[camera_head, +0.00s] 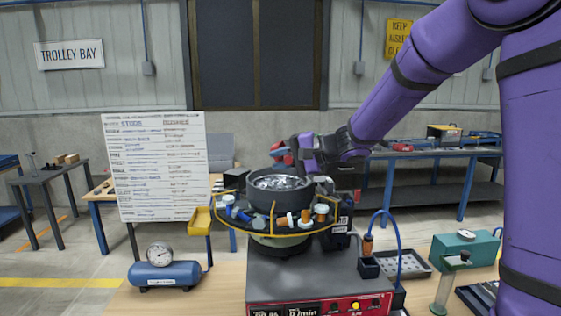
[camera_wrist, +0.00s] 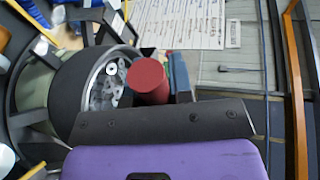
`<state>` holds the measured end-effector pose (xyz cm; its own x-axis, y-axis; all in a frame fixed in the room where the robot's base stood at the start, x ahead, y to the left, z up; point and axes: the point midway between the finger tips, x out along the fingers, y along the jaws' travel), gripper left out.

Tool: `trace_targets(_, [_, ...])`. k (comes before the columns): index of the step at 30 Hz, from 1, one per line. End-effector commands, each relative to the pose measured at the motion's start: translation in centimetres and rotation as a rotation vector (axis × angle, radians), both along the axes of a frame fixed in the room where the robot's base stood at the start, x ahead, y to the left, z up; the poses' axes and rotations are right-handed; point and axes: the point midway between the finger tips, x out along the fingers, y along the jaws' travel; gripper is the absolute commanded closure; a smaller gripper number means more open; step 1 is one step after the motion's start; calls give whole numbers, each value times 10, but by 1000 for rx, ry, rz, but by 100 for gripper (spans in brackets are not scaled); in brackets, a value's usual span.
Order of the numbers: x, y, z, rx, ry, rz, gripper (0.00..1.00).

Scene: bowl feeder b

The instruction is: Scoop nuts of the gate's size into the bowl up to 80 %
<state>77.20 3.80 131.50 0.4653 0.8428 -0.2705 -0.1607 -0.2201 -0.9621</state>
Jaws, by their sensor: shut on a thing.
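The dark round bowl (camera_head: 262,192) stands on the feeder (camera_head: 300,270) and holds shiny metal nuts (camera_head: 280,182). In the wrist view the bowl's rim (camera_wrist: 88,75) is at left, with grey nuts (camera_wrist: 106,88) inside. My gripper (camera_head: 294,154) is above the bowl's back right rim, shut on a red-handled tool whose red handle shows in the wrist view (camera_wrist: 148,80). A dark part beside the handle reaches over the nuts. Its scoop end, and whether it touches the nuts, cannot be made out. I cannot make out the gate's size or the fill level.
A yellow-edged ring with orange, blue and white fittings (camera_head: 306,217) surrounds the bowl. A yellow chute (camera_head: 201,220) sticks out at left. A blue air tank with a gauge (camera_head: 165,273) stands at front left. A whiteboard (camera_head: 160,165) stands behind. A tray (camera_head: 405,264) lies right.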

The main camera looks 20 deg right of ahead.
Motion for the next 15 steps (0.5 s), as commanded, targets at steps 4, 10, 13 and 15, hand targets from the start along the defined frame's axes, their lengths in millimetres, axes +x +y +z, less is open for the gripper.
trace_targets(4, [1, 2, 4, -69, 33, 2, 100])
trace_targets(10, [2, 5, 10, -180, 86, 3, 100])
trace_targets(13, [3, 6, 13, -242, 119, 2, 100])
trace_targets(15, [3, 7, 14, -284, 142, 3, 100])
